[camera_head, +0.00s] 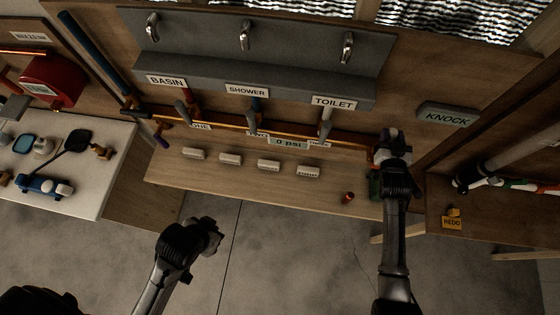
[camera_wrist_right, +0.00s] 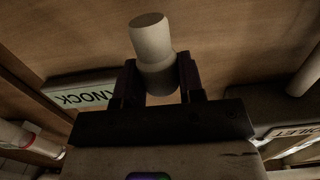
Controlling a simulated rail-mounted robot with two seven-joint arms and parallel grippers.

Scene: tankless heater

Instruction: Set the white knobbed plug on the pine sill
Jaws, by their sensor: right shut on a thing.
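The white knobbed plug (camera_wrist_right: 152,42) is between the fingers of my right gripper (camera_wrist_right: 158,82) in the wrist view, its pale rounded end standing out beyond them. In the head view my right gripper (camera_head: 390,137) is at the right end of the pine sill (camera_head: 225,181), near the wall; the plug is hard to make out there. The sill is a long light-wood ledge under the copper pipe. My left gripper (camera_head: 207,232) is over the grey floor, in front of the sill and apart from it; its jaw gap is not clear.
Several small white blocks (camera_head: 268,165) stand in a row on the sill, with a small red-brown piece (camera_head: 347,197) at its front right. A KNOCK sign (camera_head: 447,116) is right of my right gripper. Valve levers and a gauge reading 0 psi (camera_head: 289,143) line the back. The sill's front strip is mostly bare.

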